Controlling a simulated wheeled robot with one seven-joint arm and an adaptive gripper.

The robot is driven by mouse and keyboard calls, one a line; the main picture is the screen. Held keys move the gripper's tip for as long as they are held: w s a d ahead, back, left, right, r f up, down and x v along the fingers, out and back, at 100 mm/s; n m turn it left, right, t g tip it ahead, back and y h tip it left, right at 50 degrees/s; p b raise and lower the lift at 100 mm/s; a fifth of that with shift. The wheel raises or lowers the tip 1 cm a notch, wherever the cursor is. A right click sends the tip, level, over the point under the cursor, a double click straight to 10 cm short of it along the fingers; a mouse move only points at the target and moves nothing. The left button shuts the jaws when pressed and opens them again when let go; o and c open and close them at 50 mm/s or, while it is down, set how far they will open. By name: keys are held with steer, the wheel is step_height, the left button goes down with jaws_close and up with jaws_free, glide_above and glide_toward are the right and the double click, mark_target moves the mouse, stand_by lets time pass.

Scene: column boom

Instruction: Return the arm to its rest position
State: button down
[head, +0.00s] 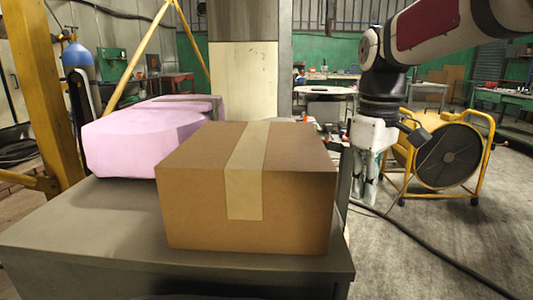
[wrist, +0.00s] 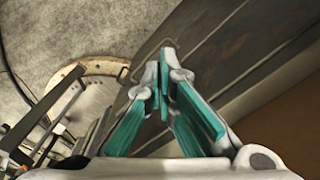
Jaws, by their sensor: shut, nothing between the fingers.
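My gripper (head: 366,192) hangs from my arm at the right of the head view, fingers pointing down. It is just right of the cardboard box (head: 290,210) and apart from it. The wrist view shows the gripper (wrist: 164,70) with its teal-padded fingers brought together at the tips and nothing between them. The brown box, with a tan tape strip over its top, sits on a grey cabinet top (head: 90,225). The box also shows at the lower right of the wrist view (wrist: 290,130). My upper arm reaches in from the top right.
A pink wrapped block (head: 140,145) lies behind the box on the left. A yellow-framed drum fan (head: 445,155) stands on the floor behind my gripper. A dark cable (head: 420,250) crosses the floor at right. Open floor lies right of the cabinet.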

steer(key=s+f+m, duration=0.4)
steer(key=s, duration=1.1)
steer(key=s+f+m, duration=0.4)
steer(key=s, duration=1.2)
step_height(320, 180, up, 28)
steer(key=d+t+p, duration=0.1)
steer(key=t+p, duration=0.3)
steer(key=p, duration=2.1)
steer(key=shift+f+p, duration=0.2)
steer(key=shift+p, duration=0.15)
steer(key=shift+w, duration=0.1)
